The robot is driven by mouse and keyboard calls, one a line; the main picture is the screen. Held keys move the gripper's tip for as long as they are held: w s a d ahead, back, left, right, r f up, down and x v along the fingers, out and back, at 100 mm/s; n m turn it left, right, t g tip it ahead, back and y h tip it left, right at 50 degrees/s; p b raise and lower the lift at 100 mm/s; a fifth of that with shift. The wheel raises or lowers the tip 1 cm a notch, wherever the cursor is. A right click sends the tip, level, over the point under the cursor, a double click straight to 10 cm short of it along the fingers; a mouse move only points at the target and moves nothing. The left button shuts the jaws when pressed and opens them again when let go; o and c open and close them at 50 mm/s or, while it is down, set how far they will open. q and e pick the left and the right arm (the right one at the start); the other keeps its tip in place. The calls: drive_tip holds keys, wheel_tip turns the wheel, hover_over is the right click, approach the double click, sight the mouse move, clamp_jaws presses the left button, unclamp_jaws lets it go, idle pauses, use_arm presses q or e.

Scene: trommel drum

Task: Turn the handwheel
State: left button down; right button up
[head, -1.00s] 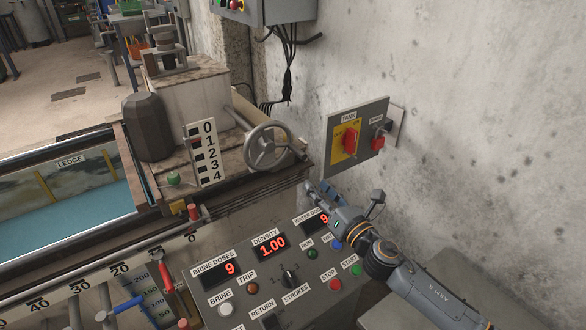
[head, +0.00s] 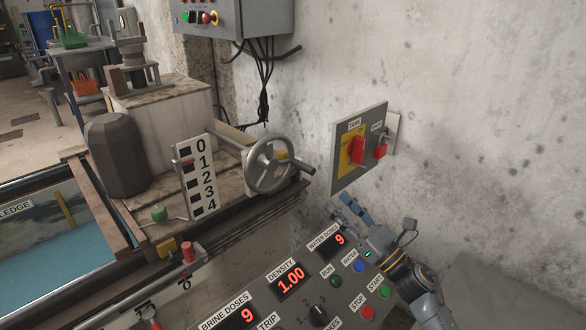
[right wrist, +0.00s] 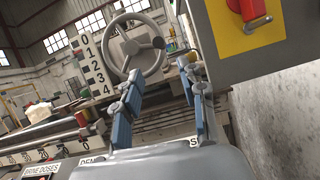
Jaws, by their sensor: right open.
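The handwheel (head: 270,164) is a grey spoked wheel on a shaft at the end of the wooden-topped bench. It stands upright, facing me, beside a white scale plate (head: 196,176) marked 0 to 4. In the right wrist view the handwheel (right wrist: 137,47) is beyond the fingertips, at the upper middle. My right gripper (head: 345,206) is below and to the right of the wheel, apart from it, above the control panel. In the right wrist view its blue-padded fingers (right wrist: 160,75) are spread apart with nothing between them. My left gripper is not in view.
The slanted control panel (head: 277,312) with red displays and buttons lies below my right gripper. A wall box with a red switch (head: 357,150) is on the concrete wall right of the wheel. A grey electrical box (head: 235,16) hangs above. A tank (head: 45,228) is at left.

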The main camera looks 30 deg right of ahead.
sight(313, 175)
drive_tip(key=x, duration=1.3)
drive_tip(key=shift+r, duration=0.1)
clamp_jaws()
